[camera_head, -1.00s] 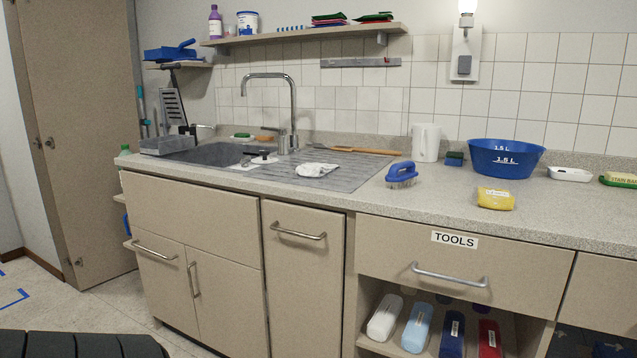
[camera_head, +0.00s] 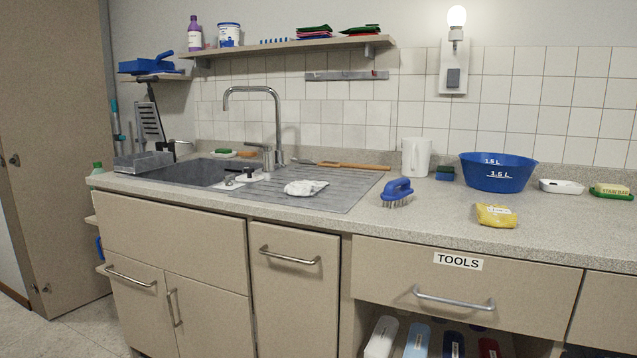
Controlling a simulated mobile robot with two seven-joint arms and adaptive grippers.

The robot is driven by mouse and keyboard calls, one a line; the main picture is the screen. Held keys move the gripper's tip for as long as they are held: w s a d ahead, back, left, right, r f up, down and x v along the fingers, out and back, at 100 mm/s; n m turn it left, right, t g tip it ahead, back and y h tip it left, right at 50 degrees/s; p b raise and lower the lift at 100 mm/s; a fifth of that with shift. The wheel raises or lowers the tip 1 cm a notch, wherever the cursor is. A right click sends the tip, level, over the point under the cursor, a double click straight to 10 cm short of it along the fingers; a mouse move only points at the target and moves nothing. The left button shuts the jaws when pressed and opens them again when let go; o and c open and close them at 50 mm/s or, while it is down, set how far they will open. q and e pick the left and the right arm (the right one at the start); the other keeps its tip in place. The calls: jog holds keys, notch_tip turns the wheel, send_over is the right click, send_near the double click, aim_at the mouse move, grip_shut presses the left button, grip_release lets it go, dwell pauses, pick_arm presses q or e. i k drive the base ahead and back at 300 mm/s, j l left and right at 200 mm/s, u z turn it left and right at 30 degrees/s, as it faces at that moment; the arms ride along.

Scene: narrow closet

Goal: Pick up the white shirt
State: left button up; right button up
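No white shirt can be made out with certainty. A small crumpled white cloth (camera_head: 306,187) lies on the ribbed drainboard right of the sink; I cannot tell whether it is a shirt. Neither of my grippers is in view.
A counter (camera_head: 440,222) runs across with a sink (camera_head: 200,171) and faucet (camera_head: 278,125). On it are a blue brush (camera_head: 397,190), white pitcher (camera_head: 416,156), blue bowl (camera_head: 498,172) and yellow packet (camera_head: 496,216). A tall brown door (camera_head: 55,150) stands at left; a shelf (camera_head: 290,47) hangs above.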

aim_at(304, 188)
jog(key=i+l+u, duration=0.1)
jog(key=i, duration=0.4)
jog(key=i+l+u, duration=0.15)
jog(key=i+l, duration=0.2)
jog(key=i, duration=0.1)
